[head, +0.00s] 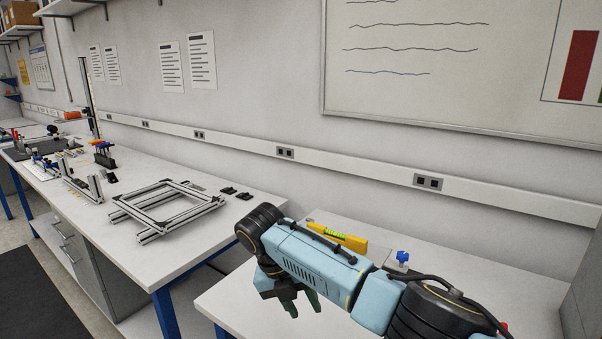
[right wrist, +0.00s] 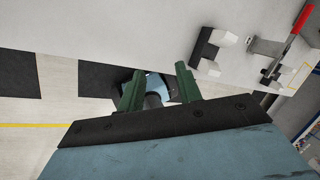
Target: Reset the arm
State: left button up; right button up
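My right arm (head: 315,265) is light blue and black and reaches in from the right over the near table. Its gripper (head: 300,302) hangs down at the table's front edge, with green fingers. In the right wrist view the two green fingers (right wrist: 158,82) stand apart with nothing gripped between them. A blue and black shape shows farther off through the gap; I cannot tell for sure what it is. My left arm and gripper are in neither view.
The near white table (head: 232,302) holds a yellow level (head: 338,236) and a blue-knobbed part (head: 402,258), both behind my arm. A farther table carries an aluminium frame (head: 168,208) and several small parts. The wall with a whiteboard (head: 440,60) stands behind. Dark mats (right wrist: 17,75) lie on the floor.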

jog(key=s+a+f+m+y, duration=0.3)
jog(key=s+f+m+y, duration=0.4)
jog(key=s+f+m, duration=0.65)
jog(key=s+d+m+t+h, duration=0.1)
jog(key=s+d+m+t, duration=0.1)
jog(key=s+d+m, duration=0.9)
jog(key=s+d+m+t+h, duration=0.1)
jog(key=s+d+m, duration=0.75)
jog(key=d, duration=0.55)
notch_tip(320, 180, down, 26)
jog(key=s+g, duration=0.1)
jog(key=s, duration=0.1)
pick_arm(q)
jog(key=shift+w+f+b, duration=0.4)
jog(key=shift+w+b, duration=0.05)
pick_arm(e)
jog(key=s+d+f+g, duration=0.1)
jog(key=s+d+f, duration=0.1)
jog(key=s+f, duration=1.2)
jog(key=shift+s+d+f+h, duration=0.3)
jog(key=shift+s+d+h, duration=0.1)
jog(key=shift+s, duration=0.7)
